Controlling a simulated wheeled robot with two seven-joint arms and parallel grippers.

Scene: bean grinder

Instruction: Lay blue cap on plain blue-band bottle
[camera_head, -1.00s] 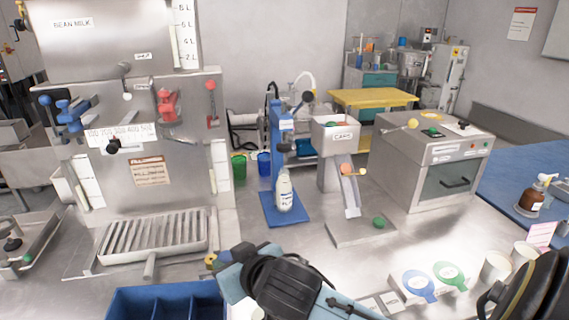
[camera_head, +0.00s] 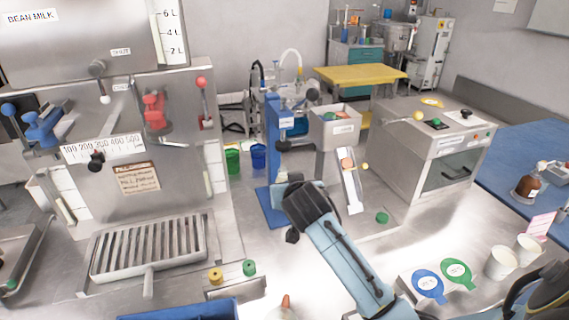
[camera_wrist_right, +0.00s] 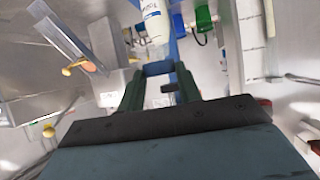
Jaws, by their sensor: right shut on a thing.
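My right gripper (camera_head: 288,200) is in front of the blue stand (camera_head: 273,150). In the right wrist view, the fingers (camera_wrist_right: 160,78) are some way apart, with a blue piece (camera_wrist_right: 158,68) between them that looks like the blue cap. A white bottle (camera_wrist_right: 153,20) with a printed label is just beyond the fingertips. In the head view my gripper and wrist hide this bottle. I cannot tell whether the cap touches it. My left gripper is not in view.
Yellow (camera_head: 216,276) and green (camera_head: 249,267) caps sit on a small rack at front. A caps bin (camera_head: 335,125) with a chute (camera_head: 350,185) stands right of the stand. A blue tray (camera_head: 180,312) and an orange-tipped bottle (camera_head: 284,307) are at the front edge.

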